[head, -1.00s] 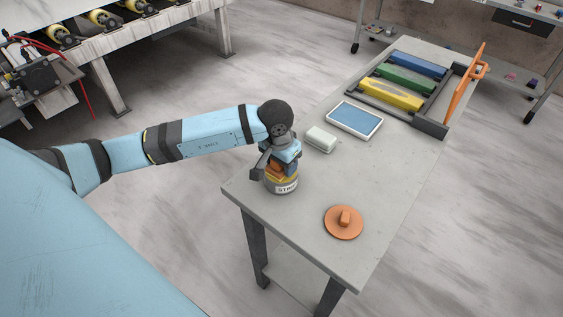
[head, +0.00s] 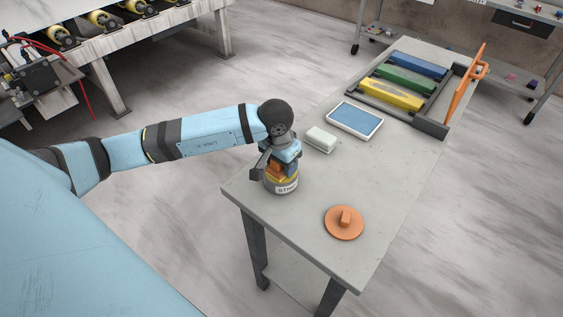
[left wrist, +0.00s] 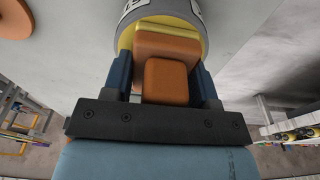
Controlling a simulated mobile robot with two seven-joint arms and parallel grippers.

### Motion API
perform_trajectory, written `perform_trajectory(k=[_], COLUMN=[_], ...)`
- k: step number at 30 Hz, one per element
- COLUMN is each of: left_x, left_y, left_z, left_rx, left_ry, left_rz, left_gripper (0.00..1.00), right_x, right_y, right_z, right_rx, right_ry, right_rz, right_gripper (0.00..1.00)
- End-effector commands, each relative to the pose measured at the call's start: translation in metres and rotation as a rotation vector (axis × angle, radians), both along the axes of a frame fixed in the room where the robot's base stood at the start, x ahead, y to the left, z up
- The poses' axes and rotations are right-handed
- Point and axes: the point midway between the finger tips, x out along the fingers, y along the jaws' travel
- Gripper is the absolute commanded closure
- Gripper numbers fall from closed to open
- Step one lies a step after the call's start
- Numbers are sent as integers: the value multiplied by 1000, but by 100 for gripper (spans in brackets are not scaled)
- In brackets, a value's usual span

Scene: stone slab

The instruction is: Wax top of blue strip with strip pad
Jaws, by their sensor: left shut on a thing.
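My left gripper (head: 279,164) is shut on an orange pad (left wrist: 166,82) by its block-shaped grip. The pad is at the mouth of a round grey tin (head: 284,186) with a partly readable label and a yellow inside. The tin stands on the near left part of the table; it also shows in the left wrist view (left wrist: 185,14). Whether the pad touches the tin's contents I cannot tell. The blue strip (head: 417,65) lies at the far end of a dark rack, behind the green strip (head: 405,79) and yellow strip (head: 391,95). My right gripper is not in view.
An orange round lid (head: 344,223) with a knob lies on the grey table (head: 300,240). A white block (head: 320,139) and a white-rimmed blue tray (head: 355,119) lie between tin and rack. An upright orange panel (head: 466,84) stands at the rack's right side.

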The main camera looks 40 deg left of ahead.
Motion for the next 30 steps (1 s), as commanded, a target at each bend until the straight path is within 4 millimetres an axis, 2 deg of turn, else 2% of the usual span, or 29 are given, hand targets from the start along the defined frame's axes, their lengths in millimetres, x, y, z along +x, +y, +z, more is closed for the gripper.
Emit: perform_trajectory(k=[11, 30], left_x=[-2, 0], left_y=[0, 0], left_z=[-1, 52], left_rx=[1, 0], left_ry=[6, 0], left_rz=[-1, -1], left_gripper=[66, 66], right_x=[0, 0], right_y=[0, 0], right_z=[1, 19], right_rx=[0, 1], right_ry=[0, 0], right_rz=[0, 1], right_gripper=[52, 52])
